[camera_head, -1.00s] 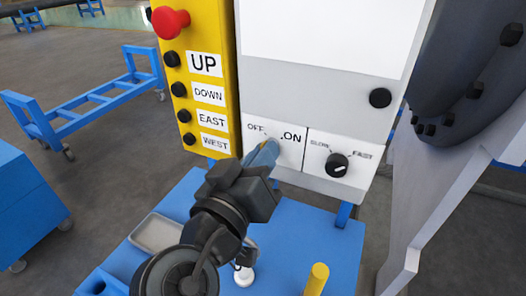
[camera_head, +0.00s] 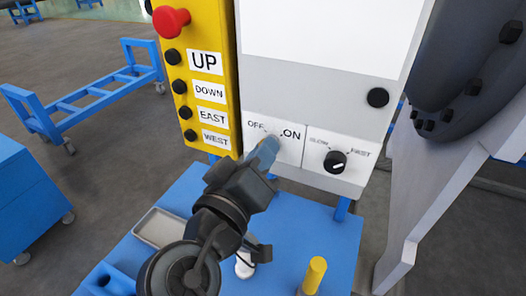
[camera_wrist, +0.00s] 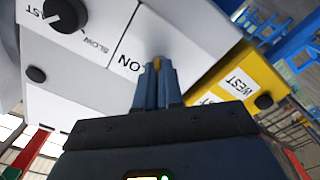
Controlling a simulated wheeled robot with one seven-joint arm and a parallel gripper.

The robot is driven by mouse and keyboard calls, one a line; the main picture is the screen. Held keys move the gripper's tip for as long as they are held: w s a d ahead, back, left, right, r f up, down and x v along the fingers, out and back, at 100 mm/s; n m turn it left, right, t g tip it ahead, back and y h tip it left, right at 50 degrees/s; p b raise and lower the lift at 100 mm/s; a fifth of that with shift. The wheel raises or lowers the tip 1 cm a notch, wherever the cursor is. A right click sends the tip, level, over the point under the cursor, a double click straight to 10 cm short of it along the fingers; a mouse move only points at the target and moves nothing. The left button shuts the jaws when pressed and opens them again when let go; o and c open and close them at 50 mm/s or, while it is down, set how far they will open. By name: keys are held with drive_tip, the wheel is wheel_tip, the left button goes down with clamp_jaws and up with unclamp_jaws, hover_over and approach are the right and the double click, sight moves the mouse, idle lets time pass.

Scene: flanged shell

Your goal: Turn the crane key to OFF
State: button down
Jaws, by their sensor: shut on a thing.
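The OFF/ON key switch sits on the lower white panel (camera_head: 289,151) of the grey control box, between the OFF and ON labels. My gripper (camera_head: 266,150) reaches it from the lower left in the head view. In the wrist view, the blue fingers of my gripper (camera_wrist: 157,72) are closed together on the crane key (camera_wrist: 157,62), of which only a small yellowish bit shows between the tips. The fingers hide most of the key, so I cannot tell which way it points. The ON label is readable beside the fingers; OFF is hidden in the wrist view.
A SLOW/FAST knob (camera_head: 335,162) is just right of the key panel. A yellow pendant (camera_head: 206,75) with a red button (camera_head: 171,21) and UP, DOWN, EAST, WEST buttons stands left. Below is a blue table (camera_head: 300,238) with a grey tray (camera_head: 159,227) and a yellow cylinder (camera_head: 315,273).

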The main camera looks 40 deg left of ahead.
drive_tip(key=c, duration=1.3)
unclamp_jaws()
drive_tip(key=shift+w, duration=0.1)
drive_tip(key=b+v, duration=0.2)
drive_tip(key=v, duration=0.5)
drive_tip(key=shift+s, duration=0.4)
drive_tip(key=shift+s, duration=0.1)
